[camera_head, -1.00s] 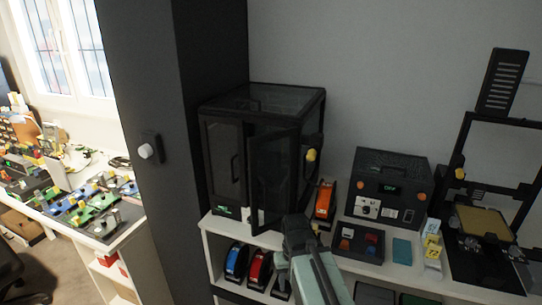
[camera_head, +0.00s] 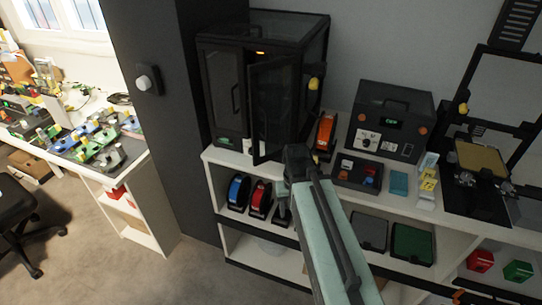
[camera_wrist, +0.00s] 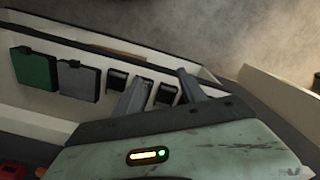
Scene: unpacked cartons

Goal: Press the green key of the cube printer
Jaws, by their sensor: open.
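The cube printer (camera_head: 224,96) is a black enclosed box on the white shelf top, in the head view. Its dark glass door (camera_head: 272,100) stands ajar toward me. A small green mark (camera_head: 224,141) shows low on its front left; I cannot tell whether this is the key. My gripper (camera_head: 298,153) is in front of and just right of the printer's lower front, apart from the green mark. In the wrist view, my gripper (camera_wrist: 163,77) has its two fingers apart with nothing between them. The printer is not recognisable in the wrist view.
A black control box (camera_head: 394,112) with a green display stands right of the printer. An orange device (camera_head: 325,134) sits between them. An open-frame printer (camera_head: 480,158) is at far right. Blue and red spools (camera_head: 259,198) stand in the shelf (camera_head: 212,187) below.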

